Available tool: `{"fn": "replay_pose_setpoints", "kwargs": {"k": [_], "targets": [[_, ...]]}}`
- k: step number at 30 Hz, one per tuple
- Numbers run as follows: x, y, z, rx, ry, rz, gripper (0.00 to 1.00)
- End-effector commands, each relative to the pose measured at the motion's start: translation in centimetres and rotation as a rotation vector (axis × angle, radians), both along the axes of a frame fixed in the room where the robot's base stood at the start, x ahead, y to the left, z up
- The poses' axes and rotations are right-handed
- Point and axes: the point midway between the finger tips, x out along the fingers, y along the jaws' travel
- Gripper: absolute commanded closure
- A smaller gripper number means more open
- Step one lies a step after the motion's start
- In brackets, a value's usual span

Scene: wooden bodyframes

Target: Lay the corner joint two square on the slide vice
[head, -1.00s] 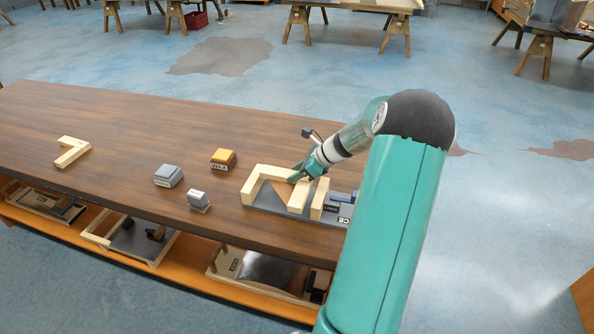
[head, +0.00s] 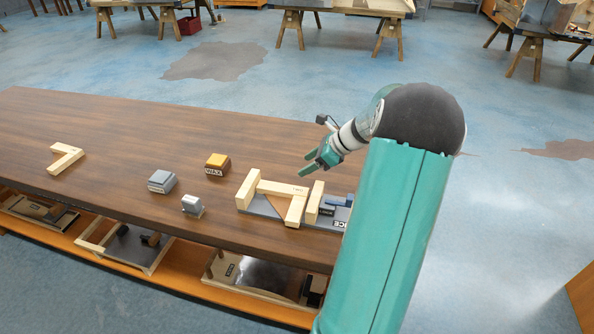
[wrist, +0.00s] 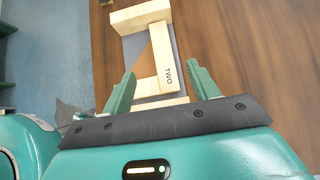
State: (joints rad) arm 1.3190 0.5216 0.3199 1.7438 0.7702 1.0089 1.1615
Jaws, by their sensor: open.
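The corner joint two (head: 282,188) is an L of pale wood lying on the grey base of the slide vice (head: 262,208). The wrist view shows the joint's bar marked TWO (wrist: 166,62). That bar's far end meets the vice's wooden end block (wrist: 142,14), and the two look about at right angles. Its other leg (head: 295,209) lies roughly along the second wooden jaw (head: 314,203), with a narrow gap between them. My gripper (head: 320,162) is open and empty, raised above the joint and apart from it. The wrist view shows its spread fingers (wrist: 162,80) framing the joint.
Another pale wooden L-piece (head: 66,158) lies on the far left of the bench (head: 130,130). The bench's back half is clear.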

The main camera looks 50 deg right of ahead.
Motion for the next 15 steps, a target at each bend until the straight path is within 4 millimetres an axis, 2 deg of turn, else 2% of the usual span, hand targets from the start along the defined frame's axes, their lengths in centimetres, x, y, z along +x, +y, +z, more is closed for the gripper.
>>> {"fn": "replay_pose_setpoints", "kwargs": {"k": [1, 6, 15], "targets": [[-0.6, -0.4, 0.8, -0.003, 0.000, -0.001, 0.41], [-2.1, -1.1, 2.5, -0.001, -0.001, 0.000, 0.41], [-2.5, -1.1, 3.0, -0.005, 0.001, 0.008, 0.41]]}}
